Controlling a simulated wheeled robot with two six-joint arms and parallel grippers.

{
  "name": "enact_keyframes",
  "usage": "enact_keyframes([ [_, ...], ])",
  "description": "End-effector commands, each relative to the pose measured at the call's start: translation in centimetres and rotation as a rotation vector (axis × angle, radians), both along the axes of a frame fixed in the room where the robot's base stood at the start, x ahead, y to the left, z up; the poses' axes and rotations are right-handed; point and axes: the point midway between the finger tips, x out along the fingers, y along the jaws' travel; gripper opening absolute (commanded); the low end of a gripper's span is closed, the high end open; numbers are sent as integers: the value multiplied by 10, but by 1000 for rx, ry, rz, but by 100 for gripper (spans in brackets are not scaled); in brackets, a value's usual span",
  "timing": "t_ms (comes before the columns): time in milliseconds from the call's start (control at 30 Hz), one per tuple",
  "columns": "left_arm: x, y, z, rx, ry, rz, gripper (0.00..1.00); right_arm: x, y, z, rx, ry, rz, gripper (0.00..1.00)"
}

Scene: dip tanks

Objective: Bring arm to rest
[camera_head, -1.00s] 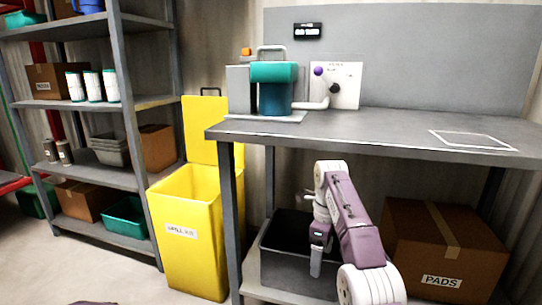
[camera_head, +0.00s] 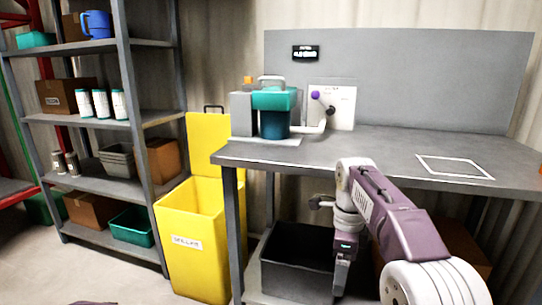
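My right arm comes in from the lower right of the head view, in front of the grey workbench (camera_head: 360,158). Its wrist hangs below the level of the bench top, in front of the dark open bin (camera_head: 297,262) on the lower shelf. The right gripper (camera_head: 340,285) points down, seen side-on. I cannot tell whether its fingers are open or shut, and I see nothing held in it. My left gripper is not in view.
A teal tank unit (camera_head: 273,115) and a panel with a purple-knobbed lever (camera_head: 331,104) stand on the bench. A white outlined rectangle (camera_head: 455,168) marks its bare right side. A yellow spill bin (camera_head: 192,240) with raised lid stands left; shelving (camera_head: 90,183) stands beyond.

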Motion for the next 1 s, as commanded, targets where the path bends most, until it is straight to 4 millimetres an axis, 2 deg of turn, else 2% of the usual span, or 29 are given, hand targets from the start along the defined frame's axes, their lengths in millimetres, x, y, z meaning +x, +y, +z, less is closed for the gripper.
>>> enact_keyframes([
  [33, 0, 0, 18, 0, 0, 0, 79, -15, -2, 8, 3, 10, 72, 81],
  [167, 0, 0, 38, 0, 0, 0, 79, -59, -7, -14, 21, 19, 364, 81],
  [300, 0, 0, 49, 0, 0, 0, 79, -110, -10, -54, 39, 15, 716, 81],
  [500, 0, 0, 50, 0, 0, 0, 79, -173, -12, -115, 53, -1, 1214, 81],
  [600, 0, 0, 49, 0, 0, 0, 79, -192, -13, -138, 50, -17, 1455, 81],
  [667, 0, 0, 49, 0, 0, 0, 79, -192, -13, -145, 26, -43, 1592, 81],
  [733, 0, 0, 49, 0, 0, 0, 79, -174, -13, -145, -35, -96, 1749, 81],
  [800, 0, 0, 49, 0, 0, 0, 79, -166, -13, -144, -71, -115, 1903, 81],
  [833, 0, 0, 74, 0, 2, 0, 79, -166, -13, -119, -69, -115, 1898, 81],
  [1000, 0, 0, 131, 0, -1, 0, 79, -167, -13, -62, -67, -113, 1892, 81],
])
